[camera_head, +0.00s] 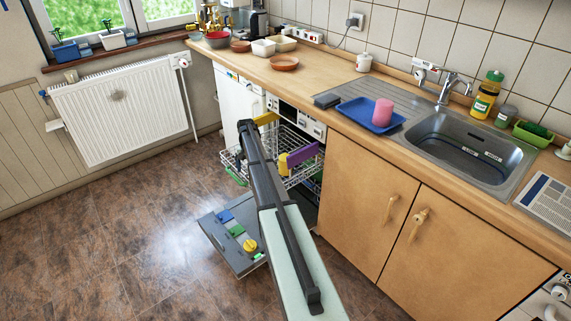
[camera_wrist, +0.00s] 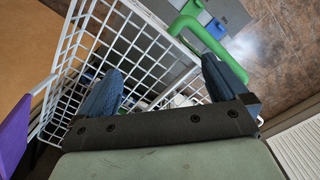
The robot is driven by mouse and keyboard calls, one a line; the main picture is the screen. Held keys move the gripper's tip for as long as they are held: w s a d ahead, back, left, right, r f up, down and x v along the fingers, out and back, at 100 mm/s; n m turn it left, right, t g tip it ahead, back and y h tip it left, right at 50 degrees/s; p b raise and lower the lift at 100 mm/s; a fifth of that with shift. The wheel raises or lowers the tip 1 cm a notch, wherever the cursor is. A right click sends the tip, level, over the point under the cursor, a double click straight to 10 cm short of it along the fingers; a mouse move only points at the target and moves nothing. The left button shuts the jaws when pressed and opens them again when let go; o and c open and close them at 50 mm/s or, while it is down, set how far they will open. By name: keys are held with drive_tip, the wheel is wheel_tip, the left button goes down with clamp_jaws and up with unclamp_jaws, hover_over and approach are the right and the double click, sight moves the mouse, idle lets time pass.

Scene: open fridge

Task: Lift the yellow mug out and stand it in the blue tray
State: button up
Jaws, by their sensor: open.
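A yellow piece (camera_head: 283,161), probably the mug, shows in the wire rack (camera_head: 300,182) of the open dishwasher, beside a purple item. My arm hides part of the rack, so its full shape is unclear. I cannot make out the yellow mug in the wrist view. The blue tray (camera_head: 355,113) lies on the counter left of the sink, with a pink cup (camera_head: 383,112) upright in it. My gripper (camera_wrist: 160,68) is open and empty in the wrist view, its two blue-grey fingers wide apart over the white wire rack (camera_wrist: 72,42).
The purple item (camera_head: 304,155) also shows at the wrist view's left edge (camera_wrist: 14,136). A green item (camera_wrist: 203,38) lies beyond the fingers. The lowered door (camera_head: 222,262) is below. The tray's left half is free.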

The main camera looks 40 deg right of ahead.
sight(285, 162)
drive_tip(key=d+r+m, duration=0.1)
drive_tip(key=d, duration=0.5)
drive_tip(key=s+d+r+m, duration=0.1)
drive_tip(key=d+r, duration=0.1)
drive_tip(key=d, duration=0.4)
drive_tip(key=s+d+r+m, duration=0.1)
drive_tip(key=d+m, duration=0.1)
drive_tip(key=d, duration=0.4)
drive_tip(key=shift+s+r+t, duration=0.15)
drive_tip(key=shift+t, duration=0.15)
wheel_tip(285, 162, down, 7)
drive_tip(key=shift+r, duration=0.1)
drive_tip(key=shift+d+f, duration=0.15)
drive_tip(key=shift+f, duration=1.15)
drive_tip(key=shift+d+f, duration=0.15)
drive_tip(key=shift+f, duration=1.15)
drive_tip(key=c, duration=1.2)
drive_tip(key=shift+c, duration=0.2)
drive_tip(key=shift+r, duration=0.1)
